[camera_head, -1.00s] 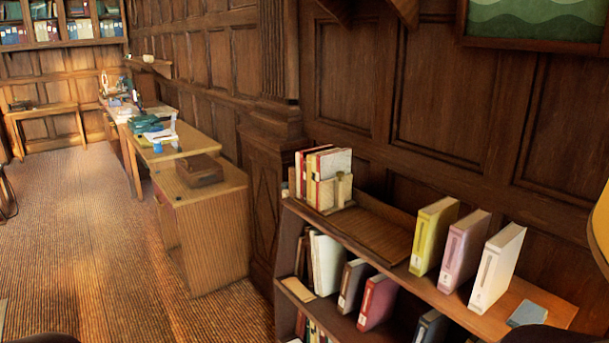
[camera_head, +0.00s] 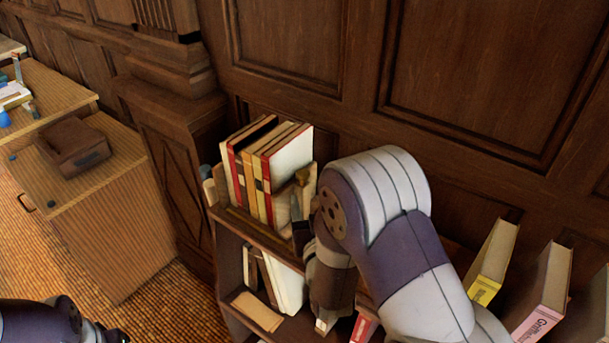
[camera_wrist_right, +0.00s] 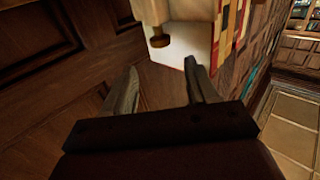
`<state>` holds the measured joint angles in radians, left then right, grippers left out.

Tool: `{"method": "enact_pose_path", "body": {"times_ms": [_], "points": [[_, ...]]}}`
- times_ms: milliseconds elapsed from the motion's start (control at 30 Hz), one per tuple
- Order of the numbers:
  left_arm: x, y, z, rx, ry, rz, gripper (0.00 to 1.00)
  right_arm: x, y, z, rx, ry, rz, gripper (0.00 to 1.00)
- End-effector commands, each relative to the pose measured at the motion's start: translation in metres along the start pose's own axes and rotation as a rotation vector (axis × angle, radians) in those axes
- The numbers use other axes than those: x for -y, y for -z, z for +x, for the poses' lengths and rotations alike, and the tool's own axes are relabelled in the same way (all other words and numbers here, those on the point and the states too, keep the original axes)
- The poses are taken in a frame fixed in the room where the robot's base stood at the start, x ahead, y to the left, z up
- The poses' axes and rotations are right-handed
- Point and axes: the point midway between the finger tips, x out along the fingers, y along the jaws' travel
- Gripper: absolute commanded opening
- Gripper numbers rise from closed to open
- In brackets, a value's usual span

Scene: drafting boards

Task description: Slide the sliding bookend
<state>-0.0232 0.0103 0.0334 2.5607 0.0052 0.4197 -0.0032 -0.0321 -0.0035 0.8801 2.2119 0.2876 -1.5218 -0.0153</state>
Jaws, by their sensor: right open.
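The sliding bookend (camera_head: 304,186) is a pale block with a brass-coloured knob on top of the low bookcase, at the right end of a row of upright books (camera_head: 262,165). In the right wrist view the bookend (camera_wrist_right: 152,10) shows at the top, its knob (camera_wrist_right: 159,41) facing me beside a white book cover. My right gripper (camera_head: 300,222) is just in front of the bookend; its arm hides part of the shelf. In the right wrist view the gripper (camera_wrist_right: 162,80) is open, its fingers apart with nothing between them, and the knob lies beyond the tips.
A yellow book (camera_head: 493,262) and a pink book (camera_head: 543,295) stand to the right on the bookcase top. The panelled wall (camera_head: 290,45) rises close behind. Lower shelves hold more books. A wooden desk (camera_head: 105,215) with a brown box (camera_head: 75,148) stands at left.

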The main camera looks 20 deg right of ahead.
Motion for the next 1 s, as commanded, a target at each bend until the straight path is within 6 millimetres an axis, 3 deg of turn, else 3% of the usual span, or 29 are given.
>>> {"method": "enact_pose_path", "body": {"times_ms": [100,300,500,733,767,900,933,1000], "points": [[0.0,0.002,-0.013,0.0,0.0,0.0,0.43,-0.001,0.004,0.034,0.0,-0.002,0.0,0.58],[0.0,0.003,-0.021,-0.001,0.0,0.0,0.43,0.0,0.002,0.071,0.001,0.0,0.0,0.58],[0.0,0.003,-0.022,-0.001,0.0,0.0,0.43,0.0,0.0,0.084,0.002,0.001,-0.001,0.58],[0.0,0.003,-0.022,-0.001,0.0,0.0,0.43,0.0,0.0,0.085,0.002,0.001,-0.001,0.58],[0.0,0.003,-0.022,0.0,0.0,0.0,0.43,0.0,0.0,0.085,0.002,0.001,-0.001,0.51],[0.0,0.003,-0.022,-0.001,0.0,0.0,0.43,0.0,0.0,0.084,0.002,0.002,-0.001,0.06],[0.0,0.003,-0.022,-0.001,0.0,0.0,0.43,0.0,0.0,0.084,0.002,0.002,-0.001,0.0],[0.0,0.003,-0.022,-0.001,0.0,0.0,0.43,0.0,0.0,0.084,0.002,0.002,0.0,0.0]]}}
